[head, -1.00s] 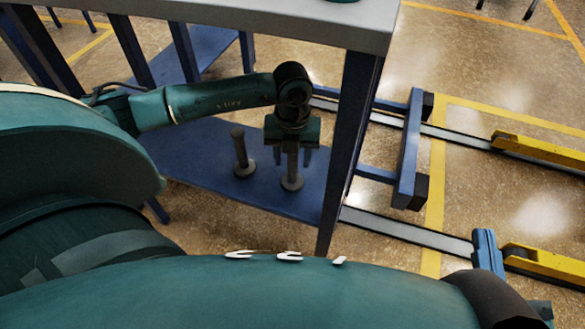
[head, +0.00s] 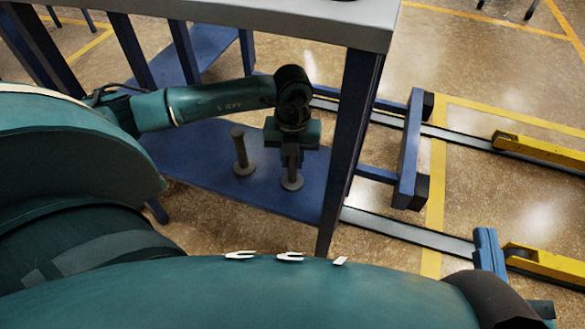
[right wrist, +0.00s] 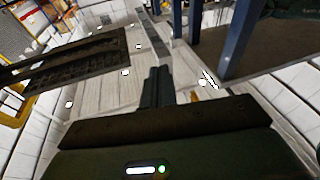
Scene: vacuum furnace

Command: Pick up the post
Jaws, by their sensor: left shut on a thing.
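The other post (head: 239,150) stands to the left, apart from the gripper. In the right wrist view my right gripper (right wrist: 157,72) has its fingers together with nothing seen between them.
The blue shelf (head: 215,185) lies under a grey tabletop (head: 300,22). A dark blue table leg (head: 346,150) stands just right of the left gripper. Metal rails (head: 410,233) and yellow beams (head: 545,262) lie on the floor to the right.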

